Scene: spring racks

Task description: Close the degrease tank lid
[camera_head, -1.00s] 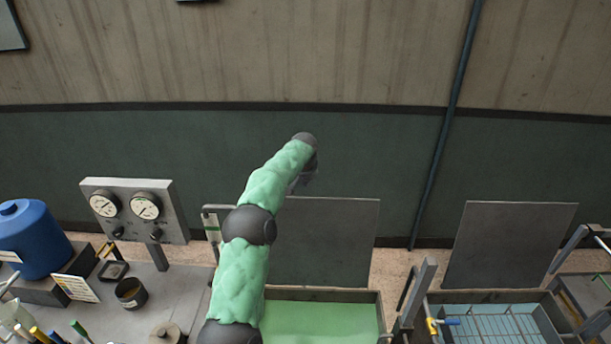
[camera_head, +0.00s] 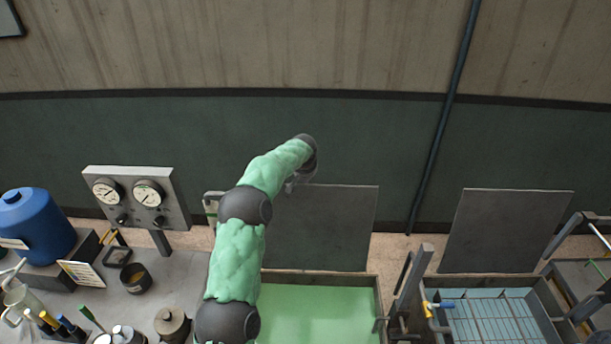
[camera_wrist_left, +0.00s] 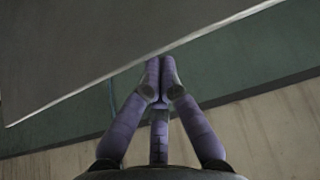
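The degrease tank appears to be the one with green liquid (camera_head: 320,312) at bottom centre. Its lid (camera_head: 335,228) is a dark grey plate standing upright, open, at the tank's back edge. My left arm reaches up in front of the lid's left part. My left gripper (camera_head: 298,182) is at the lid's upper left edge, partly hidden by the wrist. In the left wrist view the fingers (camera_wrist_left: 160,75) are together and hold nothing visible. The fingertips overlap the edge of the lid (camera_wrist_left: 90,50); I cannot tell whether they touch it. My right gripper is not in view.
A second tank with a blue-lit grid (camera_head: 490,318) and upright lid (camera_head: 505,230) stands to the right. Between the tanks is a metal post (camera_head: 412,285). Left are a gauge panel (camera_head: 135,198), a blue drum (camera_head: 35,228) and jars on the bench. The wall is behind.

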